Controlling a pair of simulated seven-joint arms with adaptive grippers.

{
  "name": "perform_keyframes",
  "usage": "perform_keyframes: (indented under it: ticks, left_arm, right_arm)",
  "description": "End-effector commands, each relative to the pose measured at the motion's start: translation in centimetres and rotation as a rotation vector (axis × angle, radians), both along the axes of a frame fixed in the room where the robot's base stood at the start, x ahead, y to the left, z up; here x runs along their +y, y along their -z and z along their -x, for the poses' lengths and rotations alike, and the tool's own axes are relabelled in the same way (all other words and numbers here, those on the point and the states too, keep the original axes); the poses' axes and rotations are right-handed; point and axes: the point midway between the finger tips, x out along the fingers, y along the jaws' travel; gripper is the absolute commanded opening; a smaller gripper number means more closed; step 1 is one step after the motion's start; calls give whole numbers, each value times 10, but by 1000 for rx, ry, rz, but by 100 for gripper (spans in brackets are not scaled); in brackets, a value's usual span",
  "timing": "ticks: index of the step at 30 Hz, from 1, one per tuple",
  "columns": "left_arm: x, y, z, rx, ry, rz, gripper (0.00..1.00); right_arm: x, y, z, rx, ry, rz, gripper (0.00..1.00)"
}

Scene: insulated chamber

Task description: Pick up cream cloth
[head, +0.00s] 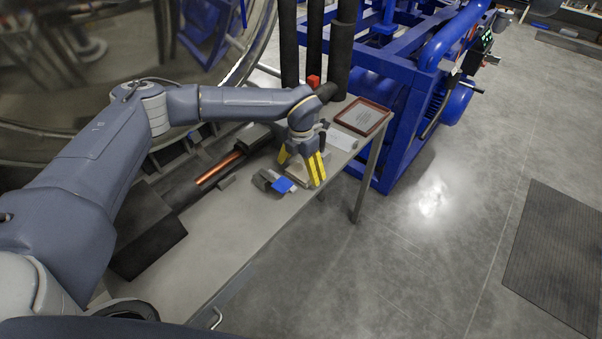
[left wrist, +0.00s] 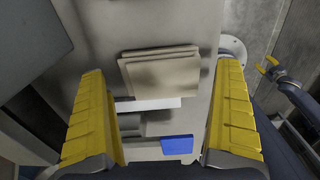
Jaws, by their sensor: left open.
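The cream cloth (left wrist: 160,74) lies folded flat on the grey table top, ahead of and between my left fingers in the left wrist view. In the head view it is partly hidden under my left gripper (head: 301,168). The left gripper points down over the cloth area with its yellow fingers spread apart. In the left wrist view its fingers (left wrist: 165,125) frame the space with nothing held between them. In the same view, a small yellow-tipped arm end (left wrist: 267,66) at the right looks like my right gripper, too small to tell its state.
A blue piece (head: 283,185) and a dark grey block (head: 264,180) lie close to the cloth. A white strip (left wrist: 148,104) lies beside it. The table's near part (head: 210,245) is clear.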

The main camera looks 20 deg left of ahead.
Motion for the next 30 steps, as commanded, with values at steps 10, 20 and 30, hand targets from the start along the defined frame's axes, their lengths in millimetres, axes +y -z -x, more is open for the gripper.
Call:
perform_keyframes:
  ticks: [10,20,30]
  left_arm:
    - [0,9,0,0,0,0,98]
    - [0,9,0,0,0,0,59]
    - [0,9,0,-1,0,0,53]
  right_arm:
    - [2,0,0,0,1,-2,44]
    - [3,0,0,0,1,-2,44]
    - [2,0,0,0,1,-2,44]
